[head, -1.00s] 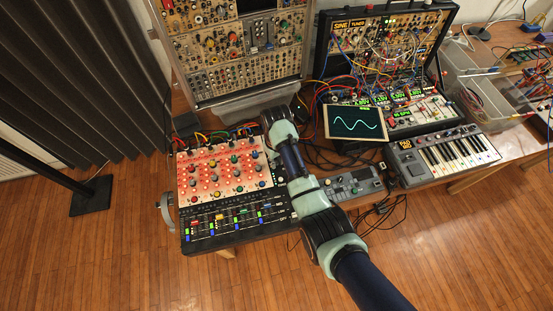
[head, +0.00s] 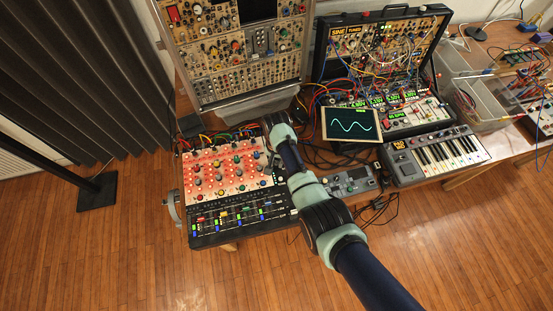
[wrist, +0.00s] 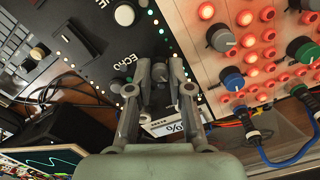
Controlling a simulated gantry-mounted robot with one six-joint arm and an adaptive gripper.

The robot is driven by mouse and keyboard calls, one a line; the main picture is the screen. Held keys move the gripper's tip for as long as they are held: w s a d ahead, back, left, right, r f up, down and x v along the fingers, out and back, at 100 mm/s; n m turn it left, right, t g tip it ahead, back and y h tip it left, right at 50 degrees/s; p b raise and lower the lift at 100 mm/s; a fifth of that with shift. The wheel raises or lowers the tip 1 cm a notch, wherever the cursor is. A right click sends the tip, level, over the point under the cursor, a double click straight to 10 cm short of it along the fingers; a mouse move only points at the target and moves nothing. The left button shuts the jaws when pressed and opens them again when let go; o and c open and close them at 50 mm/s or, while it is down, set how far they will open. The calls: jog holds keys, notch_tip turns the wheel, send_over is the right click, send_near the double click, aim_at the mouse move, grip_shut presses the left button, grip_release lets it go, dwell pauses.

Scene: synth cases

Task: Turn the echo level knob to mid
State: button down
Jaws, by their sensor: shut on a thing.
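In the wrist view my gripper (wrist: 160,68) is over a dark panel (wrist: 85,15) bearing the word ECHO. Its two fingers are closed on a small grey knob (wrist: 160,74) to the right of that word. The fingers hide most of this knob, and I cannot read its pointer or scale. In the head view my arm hides the gripper and the knob.
A light panel with red-lit buttons and colored knobs (wrist: 232,77) lies close on the right, with blue cables plugged in. In the head view the black mixer (head: 238,222), a small screen (head: 352,124) and a keyboard (head: 437,156) surround my arm.

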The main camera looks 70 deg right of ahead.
jog(key=shift+m, duration=0.8)
jog(key=c, duration=1.1)
grip_release()
jog(key=shift+o, duration=0.2)
notch_tip(320, 180, up, 12)
